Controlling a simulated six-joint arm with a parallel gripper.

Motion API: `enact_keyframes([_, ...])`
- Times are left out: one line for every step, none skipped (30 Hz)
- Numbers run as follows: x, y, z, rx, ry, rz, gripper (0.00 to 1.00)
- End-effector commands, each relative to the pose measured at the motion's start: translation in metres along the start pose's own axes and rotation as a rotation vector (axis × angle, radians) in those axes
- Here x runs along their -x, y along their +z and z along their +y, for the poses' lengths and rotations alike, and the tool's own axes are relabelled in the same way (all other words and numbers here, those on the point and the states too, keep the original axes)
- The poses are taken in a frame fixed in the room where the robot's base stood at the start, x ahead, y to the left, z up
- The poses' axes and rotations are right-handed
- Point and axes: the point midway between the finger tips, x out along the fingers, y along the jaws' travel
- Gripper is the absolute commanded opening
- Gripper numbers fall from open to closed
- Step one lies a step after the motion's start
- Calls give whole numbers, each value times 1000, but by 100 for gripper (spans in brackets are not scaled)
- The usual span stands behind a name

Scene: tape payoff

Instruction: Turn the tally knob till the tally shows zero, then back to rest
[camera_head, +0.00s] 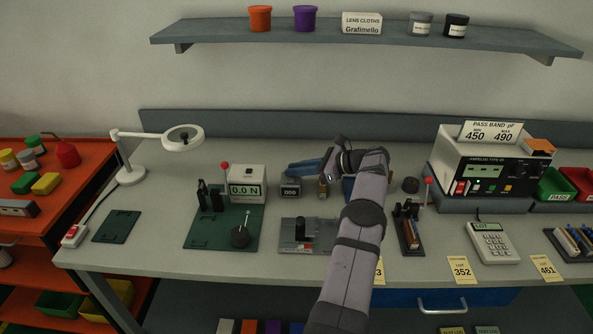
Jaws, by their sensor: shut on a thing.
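The tally (290,187) is a small grey box on the bench, left of my gripper. Its small dark window seems to read 000, though the digits are tiny. My gripper (326,178) is at the tally's right side, reaching in from the right with the arm bent over the bench. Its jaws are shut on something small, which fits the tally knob. The knob itself is hidden by the jaws, so its angle does not show.
Blue handles (304,167) lie behind the tally. A force gauge (247,184) stands to the left, and a grey fixture (302,246) in front. A small tan item (323,190) is close below my gripper. The capacitance meter (490,172) stands at right.

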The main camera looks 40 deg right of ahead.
Motion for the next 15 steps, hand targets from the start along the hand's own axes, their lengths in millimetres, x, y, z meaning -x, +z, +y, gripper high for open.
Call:
enact_keyframes([1, 4, -2, 5, -5, -3, 0])
enact_keyframes([1, 4, -2, 5, -5, -3, 0])
enact_keyframes([1, 4, -2, 5, -5, -3, 0])
enact_keyframes([1, 4, -2, 5, -5, -3, 0])
enact_keyframes([1, 4, -2, 5, -5, -3, 0])
enact_keyframes([1, 3, -2, 5, -5, -3, 0])
enact_keyframes([1, 3, -2, 5, -5, -3, 20])
enact_keyframes([1, 3, -2, 5, -5, -3, 22])
enact_keyframes([1, 3, -1, 4, -5, -2, 22])
enact_keyframes([1, 3, -1, 4, -4, -2, 22])
enact_keyframes([1, 2, -1, 3, -4, -2, 22])
enact_keyframes([1, 2, -1, 3, -3, -1, 22])
enact_keyframes([1, 2, -1, 3, -3, -1, 22])
enact_keyframes([1, 1, -1, 2, -3, -1, 22])
enact_keyframes([1, 1, -1, 2, -2, -1, 22])
